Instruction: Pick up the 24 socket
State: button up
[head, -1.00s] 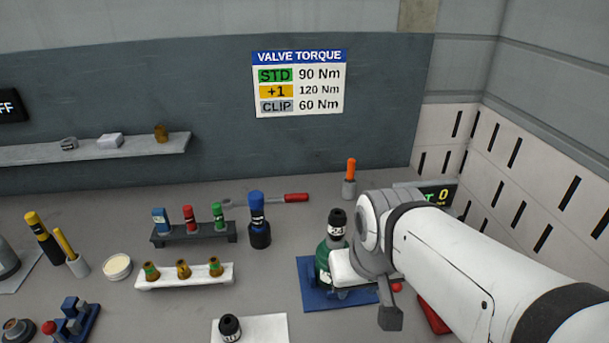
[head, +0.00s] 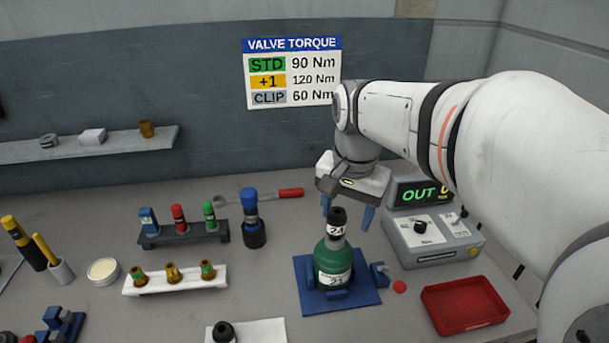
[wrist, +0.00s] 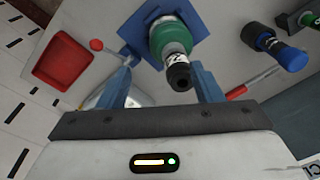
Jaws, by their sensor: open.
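The 24 socket (head: 337,219) is a black cylinder with a white "24" label. It sits upright on top of the green cylinder (head: 333,262), which stands in a blue fixture (head: 366,297). My gripper (head: 347,211) is open, with its blue fingers pointing down around or just behind the socket's top; the exact depth is hard to tell. In the wrist view the socket (wrist: 179,72) appears between the two fingers (wrist: 163,78), closer to the right one, with no contact visible.
A grey torque box (head: 435,238) and a red tray (head: 464,304) stand to the right. A blue-capped bottle (head: 253,222), a dark rack (head: 180,237) and a white rack (head: 176,284) stand to the left. Another black socket (head: 223,332) is on a white sheet (head: 262,331) in front.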

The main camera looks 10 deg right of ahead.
aim_at(337, 219)
jog(key=w+m, duration=0.2)
jog(key=w, duration=0.1)
jog(key=w+m+g, duration=0.1)
jog(key=shift+w+r, duration=0.3)
jog(key=shift+r, duration=0.1)
jog(key=shift+w+f+m, duration=0.1)
jog(key=shift+f+m, duration=0.15)
jog(key=shift+m, duration=0.15)
notch_tip(337, 219, down, 7)
jog(key=shift+w+a, duration=0.1)
jog(key=c, duration=1.1)
